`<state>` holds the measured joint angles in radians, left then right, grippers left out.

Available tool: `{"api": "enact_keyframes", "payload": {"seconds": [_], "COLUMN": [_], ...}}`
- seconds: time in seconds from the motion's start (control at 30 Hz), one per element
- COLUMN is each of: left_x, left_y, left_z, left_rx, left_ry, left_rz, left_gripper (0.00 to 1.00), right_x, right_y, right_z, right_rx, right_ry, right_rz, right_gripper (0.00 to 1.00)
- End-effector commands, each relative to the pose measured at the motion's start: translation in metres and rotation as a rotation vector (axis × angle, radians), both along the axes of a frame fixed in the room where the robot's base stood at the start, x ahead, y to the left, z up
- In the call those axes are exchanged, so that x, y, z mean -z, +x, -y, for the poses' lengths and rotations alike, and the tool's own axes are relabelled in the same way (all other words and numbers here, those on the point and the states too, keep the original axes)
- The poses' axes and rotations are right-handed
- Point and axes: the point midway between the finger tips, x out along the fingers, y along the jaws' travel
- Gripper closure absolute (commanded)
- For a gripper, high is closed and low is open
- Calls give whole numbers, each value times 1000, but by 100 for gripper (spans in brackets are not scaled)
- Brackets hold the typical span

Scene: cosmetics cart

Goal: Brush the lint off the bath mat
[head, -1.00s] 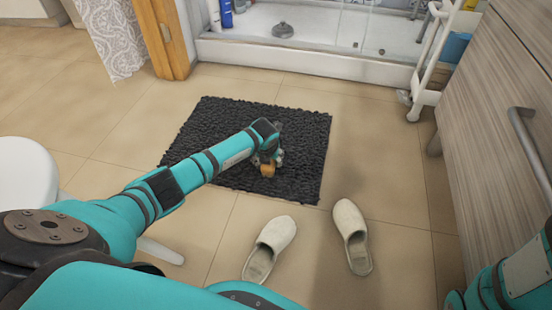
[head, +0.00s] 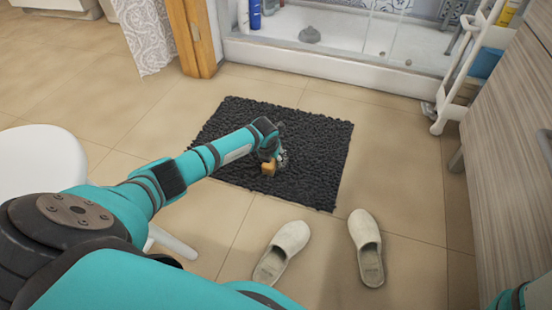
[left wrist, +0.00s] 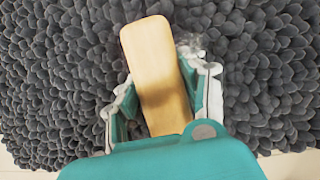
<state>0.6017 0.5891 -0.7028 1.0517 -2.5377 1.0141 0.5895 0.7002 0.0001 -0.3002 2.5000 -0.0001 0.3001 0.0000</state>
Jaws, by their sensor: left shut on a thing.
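The dark grey shaggy bath mat (head: 317,160) lies flat on the tiled floor and fills most of the left wrist view (left wrist: 50,60). My left gripper (head: 272,161) is low over the middle of the mat. It is shut on a wooden-backed brush (head: 268,169), which lies between the two fingers in the left wrist view (left wrist: 155,65). The bristles are hidden under the wood. A small pale fuzzy patch of lint (left wrist: 190,46) shows beside the brush, close to the right finger. My right gripper is out of view.
Two pale slippers, one left (head: 283,252) and one right (head: 366,247), lie in front of the mat. A white stool (head: 38,160) stands at left. A shower tray (head: 340,60) is behind, a white cart (head: 465,75) and a wooden cabinet (head: 510,170) at right.

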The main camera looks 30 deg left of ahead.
Motion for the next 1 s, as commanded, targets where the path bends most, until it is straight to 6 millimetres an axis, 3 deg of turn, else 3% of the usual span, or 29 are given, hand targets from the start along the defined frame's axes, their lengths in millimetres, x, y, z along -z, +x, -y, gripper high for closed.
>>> {"api": "enact_keyframes", "payload": {"seconds": [0.2,0.37,0.77,1.0], "left_x": [1,-1,0,1], "left_y": [13,15,23,25], "left_z": [-2,1,34,42], "left_rx": [-1,1,2,2], "left_ry": [-1,-1,-3,-2], "left_rz": [1,2,3,2], "left_gripper": [83,83,83,83], "right_x": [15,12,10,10], "right_y": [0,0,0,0], "right_z": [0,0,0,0], "right_rx": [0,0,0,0], "right_ry": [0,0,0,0], "right_rz": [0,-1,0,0], "right_gripper": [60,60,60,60]}}
